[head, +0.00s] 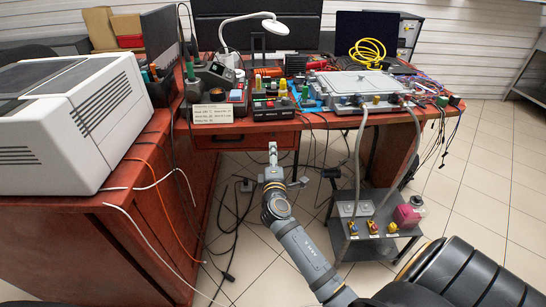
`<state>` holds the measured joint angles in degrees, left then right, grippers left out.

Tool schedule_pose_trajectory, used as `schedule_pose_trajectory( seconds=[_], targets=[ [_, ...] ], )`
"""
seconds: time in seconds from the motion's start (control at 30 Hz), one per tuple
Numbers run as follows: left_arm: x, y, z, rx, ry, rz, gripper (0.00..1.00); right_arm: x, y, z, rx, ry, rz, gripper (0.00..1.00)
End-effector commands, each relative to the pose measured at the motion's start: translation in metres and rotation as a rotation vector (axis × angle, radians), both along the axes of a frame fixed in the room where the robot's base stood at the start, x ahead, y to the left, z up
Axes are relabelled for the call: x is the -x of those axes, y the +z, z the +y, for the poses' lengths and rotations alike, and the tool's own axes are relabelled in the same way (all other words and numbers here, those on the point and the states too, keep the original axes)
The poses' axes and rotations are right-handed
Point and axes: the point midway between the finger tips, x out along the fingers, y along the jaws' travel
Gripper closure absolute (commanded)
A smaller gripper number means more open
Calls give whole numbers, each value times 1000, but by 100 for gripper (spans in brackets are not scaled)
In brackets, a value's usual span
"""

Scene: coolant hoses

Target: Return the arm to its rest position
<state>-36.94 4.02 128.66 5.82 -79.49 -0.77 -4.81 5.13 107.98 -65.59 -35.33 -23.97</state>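My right arm reaches in from the lower right. Its gripper (272,148) points away from me, in front of the red table's drawer front and left of the small cart (373,248). It is seen nearly edge-on, so I cannot tell whether it is open or shut. No held thing shows at its tip. Two grey hoses (358,145) run from the front of the flat metal unit (355,86) on the table down to the cart top. My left gripper is not in view.
The red table (225,134) holds tools, small boxes and a lamp (275,25). A large white machine (75,120) stands at left. The cart carries a pink bottle (407,213) and yellow-tagged fittings (372,227). Cables hang off the table's right end and lie on the floor.

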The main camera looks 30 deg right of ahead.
Motion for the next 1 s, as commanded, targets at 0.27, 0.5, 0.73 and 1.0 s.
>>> schedule_pose_trajectory(
  seconds=[0.27,0.5,0.73,1.0],
  targets=[
    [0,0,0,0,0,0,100,0,0,0,0,0,0,45],
    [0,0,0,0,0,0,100,15,-23,-3,-113,-27,24,45],
    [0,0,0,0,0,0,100,121,-151,18,-776,-237,227,45],
    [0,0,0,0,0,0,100,228,-220,84,-1254,-452,485,45]
  ],
)
